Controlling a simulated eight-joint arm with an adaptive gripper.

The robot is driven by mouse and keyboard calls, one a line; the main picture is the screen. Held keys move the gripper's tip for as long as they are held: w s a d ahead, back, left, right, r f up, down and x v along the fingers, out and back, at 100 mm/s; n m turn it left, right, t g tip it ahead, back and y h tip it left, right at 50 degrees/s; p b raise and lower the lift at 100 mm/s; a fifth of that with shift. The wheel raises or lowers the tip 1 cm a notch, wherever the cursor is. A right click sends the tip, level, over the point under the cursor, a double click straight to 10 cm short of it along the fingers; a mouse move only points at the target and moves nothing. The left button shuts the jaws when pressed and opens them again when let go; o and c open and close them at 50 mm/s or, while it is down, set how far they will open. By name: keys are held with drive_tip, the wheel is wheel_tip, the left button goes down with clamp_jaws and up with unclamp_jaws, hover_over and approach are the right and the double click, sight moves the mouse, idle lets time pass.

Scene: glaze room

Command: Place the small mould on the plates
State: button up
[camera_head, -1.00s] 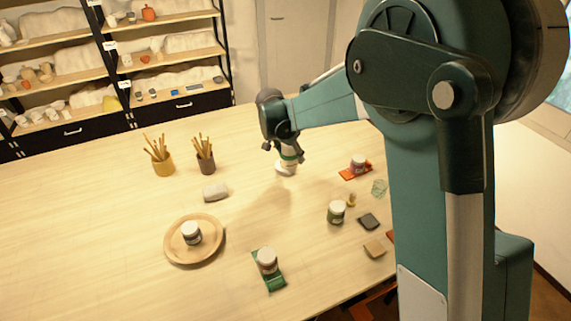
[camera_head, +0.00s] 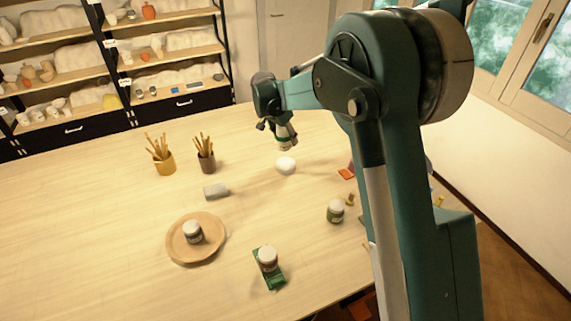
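My gripper (camera_head: 284,143) hangs above the far middle of the table, over a small white rounded piece (camera_head: 286,166). A gap shows between them. A pale shape with a green band shows at the gripper's end; I cannot tell whether it is held or part of the gripper, nor how far the fingers are open. The white piece may be a mould or plates; its kind is unclear. A grey-white block (camera_head: 216,192) lies to its left and may be the small mould. A round wooden plate (camera_head: 210,248) at front left bears a white-lidded jar (camera_head: 192,231).
Two brush pots (camera_head: 165,163) (camera_head: 206,162) stand at the back left. Another jar (camera_head: 335,211) and a small bottle (camera_head: 350,199) stand near my arm. An orange mat (camera_head: 346,174) is partly hidden. The left table is clear.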

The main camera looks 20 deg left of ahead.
sight(279, 138)
drive_tip(key=shift+f, duration=0.1)
drive_tip(key=shift+f, duration=3)
drive_tip(key=shift+f+p, duration=0.35)
drive_tip(key=shift+f, duration=1.55)
drive_tip(key=shift+f, duration=0.15)
drive_tip(key=o, duration=1)
drive_tip(key=shift+o, duration=0.2)
drive_tip(key=shift+r, duration=0.2)
drive_tip(key=shift+b+v, duration=0.3)
drive_tip(key=shift+v, duration=5.65)
